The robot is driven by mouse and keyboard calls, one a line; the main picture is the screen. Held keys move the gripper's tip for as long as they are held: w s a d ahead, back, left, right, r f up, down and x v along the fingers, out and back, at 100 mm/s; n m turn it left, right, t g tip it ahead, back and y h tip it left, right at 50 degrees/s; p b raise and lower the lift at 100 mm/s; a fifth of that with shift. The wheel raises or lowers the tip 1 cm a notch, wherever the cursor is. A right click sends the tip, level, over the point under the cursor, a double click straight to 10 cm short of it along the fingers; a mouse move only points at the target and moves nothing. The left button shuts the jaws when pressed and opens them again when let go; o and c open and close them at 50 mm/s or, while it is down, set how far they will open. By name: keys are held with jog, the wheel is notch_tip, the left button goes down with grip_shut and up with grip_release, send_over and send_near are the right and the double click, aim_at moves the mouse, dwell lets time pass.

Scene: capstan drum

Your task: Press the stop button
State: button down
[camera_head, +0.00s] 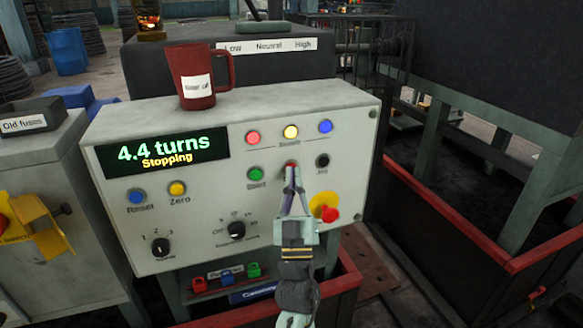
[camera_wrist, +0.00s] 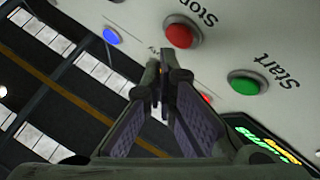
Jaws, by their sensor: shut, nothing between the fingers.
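The stop button (camera_wrist: 180,32) is a red round button labelled "Stop" on the pale control panel, to the left of the green Start button (camera_head: 255,174) in the wrist view. In the head view the stop button (camera_head: 291,164) is partly hidden behind my fingertips. My gripper (camera_head: 292,180) is shut and empty, its tips pointing up at the panel just below the button. In the wrist view my fingertips (camera_wrist: 163,80) show apart from the red button in the picture; contact cannot be told. The display (camera_head: 165,150) reads "4.4 turns" and "Stopping".
A black Jog button (camera_head: 322,160) is right of the stop button. A red mushroom button on yellow (camera_head: 329,213) sits below right, close to my gripper. A dark red mug (camera_head: 199,78) stands on the panel's top.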

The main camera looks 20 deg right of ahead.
jog(key=shift+s, duration=0.1)
jog(key=s+p, duration=0.1)
jog(key=s, duration=0.3)
jog(key=shift+s, duration=0.4)
dwell(0.7)
